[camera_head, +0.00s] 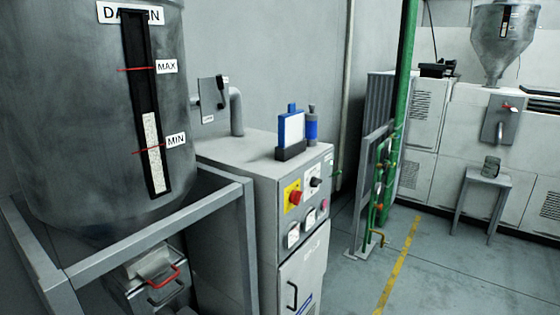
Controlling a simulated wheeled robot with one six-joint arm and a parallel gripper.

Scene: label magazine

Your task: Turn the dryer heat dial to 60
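The dryer is likely the grey cabinet (225,160) in the middle, beside a large metal hopper (70,110) labelled at the top. The cabinet's side panel (270,255) carries a black knob (315,182) on a white plate, probably the heat dial; its setting is too small to read. Near it are a red button on a yellow plate (292,196), two round white gauges (293,235) (310,217) and a small pinkish-red button (325,205). My gripper is not in view.
A metal frame (160,235) stands around the hopper in front of the cabinet. A blue-framed white sign (291,130) stands on the cabinet top. Green pipes (400,90) rise behind. The floor (350,285) right of the cabinet is clear. A stool (487,180) stands farther right.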

